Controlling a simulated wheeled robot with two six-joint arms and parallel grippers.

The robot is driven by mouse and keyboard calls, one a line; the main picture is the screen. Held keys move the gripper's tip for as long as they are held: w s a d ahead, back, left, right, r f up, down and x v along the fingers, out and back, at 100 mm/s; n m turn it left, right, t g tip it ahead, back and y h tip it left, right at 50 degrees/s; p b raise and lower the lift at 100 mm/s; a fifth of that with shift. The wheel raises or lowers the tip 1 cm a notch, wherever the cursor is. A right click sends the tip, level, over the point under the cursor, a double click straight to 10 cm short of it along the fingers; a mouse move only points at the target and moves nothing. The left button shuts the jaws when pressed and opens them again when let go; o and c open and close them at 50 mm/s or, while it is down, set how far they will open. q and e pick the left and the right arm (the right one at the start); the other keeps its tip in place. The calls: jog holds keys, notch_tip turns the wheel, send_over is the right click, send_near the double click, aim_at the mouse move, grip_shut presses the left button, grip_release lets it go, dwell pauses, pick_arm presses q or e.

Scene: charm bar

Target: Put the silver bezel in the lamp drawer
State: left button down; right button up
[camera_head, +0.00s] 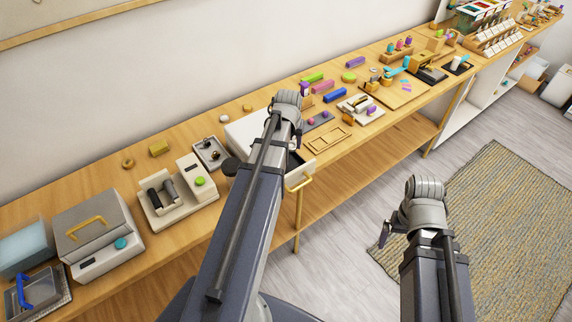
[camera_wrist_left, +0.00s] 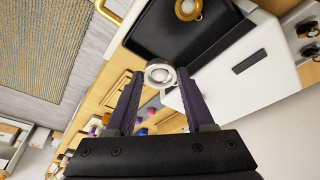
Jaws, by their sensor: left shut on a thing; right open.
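The silver bezel (camera_wrist_left: 159,73), a small round ring with a pale centre, is between the fingertips of my left gripper (camera_wrist_left: 160,80) in the left wrist view. The gripper is shut on it. The lamp drawer (camera_wrist_left: 150,38) is pulled out of the white lamp box (camera_wrist_left: 245,68); its inside is black and a gold bezel (camera_wrist_left: 188,9) lies in it. The silver bezel appears by the drawer's edge; its height above it is unclear. In the head view, my left arm hides the bezel and much of the drawer (camera_head: 303,170). My right gripper (camera_head: 385,232) is open, off the bench.
The drawer's gold handle (camera_head: 299,185) sticks out past the bench front. A wooden frame tray (camera_head: 328,141) lies to the right of the drawer, with several coloured blocks beyond. A small tray (camera_head: 209,152) and a cream machine (camera_head: 178,192) stand to the left.

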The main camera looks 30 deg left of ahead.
aim_at(290, 165)
pick_arm(q)
jog(key=shift+f+b, duration=4.4)
jog(key=shift+f, duration=0.4)
jog(key=shift+f, duration=0.2)
jog(key=shift+c, duration=1.4)
grip_release()
jog(key=shift+r, duration=0.15)
jog(key=p+v, duration=1.1)
jog(key=v, duration=0.1)
jog(key=shift+p, duration=0.3)
jog(key=shift+w, duration=0.15)
